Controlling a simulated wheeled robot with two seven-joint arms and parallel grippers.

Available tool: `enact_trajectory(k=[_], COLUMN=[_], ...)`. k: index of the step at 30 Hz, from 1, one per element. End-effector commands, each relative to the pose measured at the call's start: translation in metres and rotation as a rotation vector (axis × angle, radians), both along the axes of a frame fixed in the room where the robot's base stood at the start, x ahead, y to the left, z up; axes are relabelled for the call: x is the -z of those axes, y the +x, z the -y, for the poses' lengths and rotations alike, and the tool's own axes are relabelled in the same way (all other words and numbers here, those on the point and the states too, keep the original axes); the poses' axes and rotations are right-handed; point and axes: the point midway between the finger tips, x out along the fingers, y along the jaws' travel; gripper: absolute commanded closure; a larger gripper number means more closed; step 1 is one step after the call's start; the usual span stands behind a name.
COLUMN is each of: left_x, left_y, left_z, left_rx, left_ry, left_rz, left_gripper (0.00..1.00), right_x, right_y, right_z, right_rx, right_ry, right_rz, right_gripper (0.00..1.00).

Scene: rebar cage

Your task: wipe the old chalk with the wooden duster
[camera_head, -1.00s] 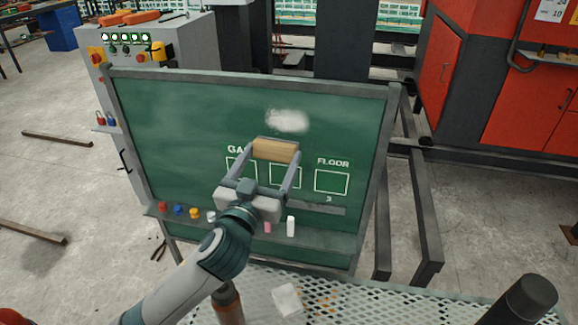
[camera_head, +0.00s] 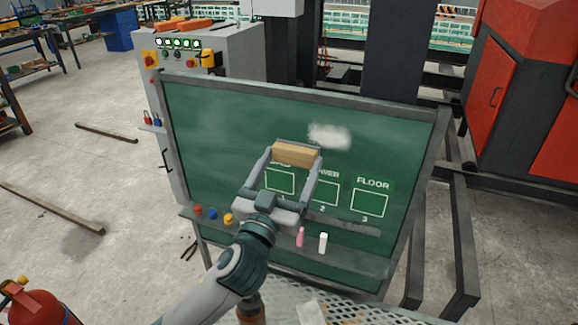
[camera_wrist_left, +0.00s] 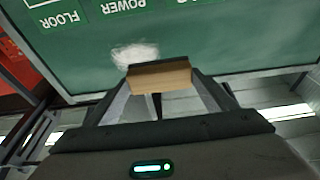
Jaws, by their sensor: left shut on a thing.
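My left gripper (camera_head: 296,160) is shut on the wooden duster (camera_head: 296,153), a light wood block with a dark far side. It holds the duster in front of the upper middle of the green chalkboard (camera_head: 220,125). The old chalk (camera_head: 329,136) is a white smudge just right of and a little above the duster in the head view. In the left wrist view the smudge (camera_wrist_left: 135,55) shows just beyond the duster (camera_wrist_left: 160,76), partly beside its left end. I cannot tell whether the duster touches the board. My right gripper is not in view.
A ledge below the board holds a pink chalk (camera_head: 300,237), a white chalk (camera_head: 323,243) and coloured pieces (camera_head: 213,214). Labelled boxes are drawn under the smudge. A grey control cabinet (camera_head: 225,85) stands behind left, a fire extinguisher (camera_head: 40,308) at lower left, a mesh table (camera_head: 370,316) in front.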

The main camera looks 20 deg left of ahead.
Motion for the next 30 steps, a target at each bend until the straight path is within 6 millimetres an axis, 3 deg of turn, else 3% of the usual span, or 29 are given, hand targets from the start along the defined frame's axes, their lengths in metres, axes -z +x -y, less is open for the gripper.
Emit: enact_trajectory(k=[18,30], left_x=[0.0,0.0], left_y=[0.048,0.053], left_z=[0.001,0.001], left_rx=[-0.001,-0.001], left_ry=[0.001,0.001], left_rz=[0.0,0.0], left_gripper=[0.4,0.4], right_x=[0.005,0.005], right_y=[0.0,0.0], right_z=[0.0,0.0], right_rx=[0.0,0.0], right_ry=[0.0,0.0], right_rz=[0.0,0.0], right_gripper=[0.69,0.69])
